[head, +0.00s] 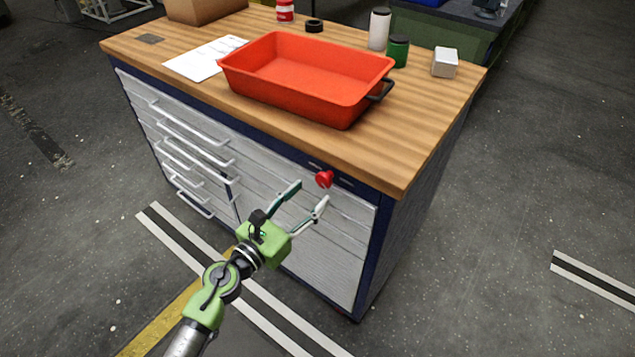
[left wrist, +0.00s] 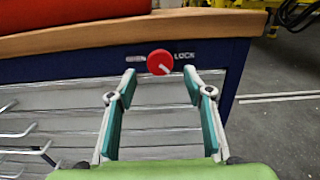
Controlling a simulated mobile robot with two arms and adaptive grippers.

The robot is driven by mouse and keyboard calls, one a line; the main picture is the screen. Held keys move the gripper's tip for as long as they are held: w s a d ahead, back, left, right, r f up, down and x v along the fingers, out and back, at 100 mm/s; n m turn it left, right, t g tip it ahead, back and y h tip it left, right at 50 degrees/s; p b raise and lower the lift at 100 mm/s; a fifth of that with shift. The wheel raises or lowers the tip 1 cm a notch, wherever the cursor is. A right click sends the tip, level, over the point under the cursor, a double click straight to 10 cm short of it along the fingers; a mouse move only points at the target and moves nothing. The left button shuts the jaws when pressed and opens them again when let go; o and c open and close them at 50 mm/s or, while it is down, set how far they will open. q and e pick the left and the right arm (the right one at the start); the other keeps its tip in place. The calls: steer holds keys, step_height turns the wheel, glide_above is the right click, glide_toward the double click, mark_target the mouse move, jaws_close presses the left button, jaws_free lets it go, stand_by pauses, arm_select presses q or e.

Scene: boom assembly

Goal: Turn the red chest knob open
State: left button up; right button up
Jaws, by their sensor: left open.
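The red knob (head: 324,179) sits on the dark blue top strip of the chest (head: 330,240), near its right front corner. In the left wrist view the knob (left wrist: 160,62) shows a pale mark slanting toward the lower right, with the word LOCK to its right. My left gripper (head: 307,195) is open in front of the chest, just short of the knob. In the left wrist view its two fingertips (left wrist: 160,80) stand apart, with the knob centred slightly beyond and above them. Nothing is between the fingers. My right gripper is not in view.
A red tray (head: 300,108) stands on the wooden top (head: 420,150). Drawer handles (head: 195,133) stick out at the left. Floor to the right is clear.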

mark_target(322, 183)
arm_select(q)
steer(key=x, duration=0.4)
steer(key=shift+w+d, duration=0.1)
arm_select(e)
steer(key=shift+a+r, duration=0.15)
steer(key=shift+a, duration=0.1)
arm_select(q)
steer(key=shift+c, duration=0.8)
steer(key=c, duration=1)
steer(key=shift+o, duration=0.2)
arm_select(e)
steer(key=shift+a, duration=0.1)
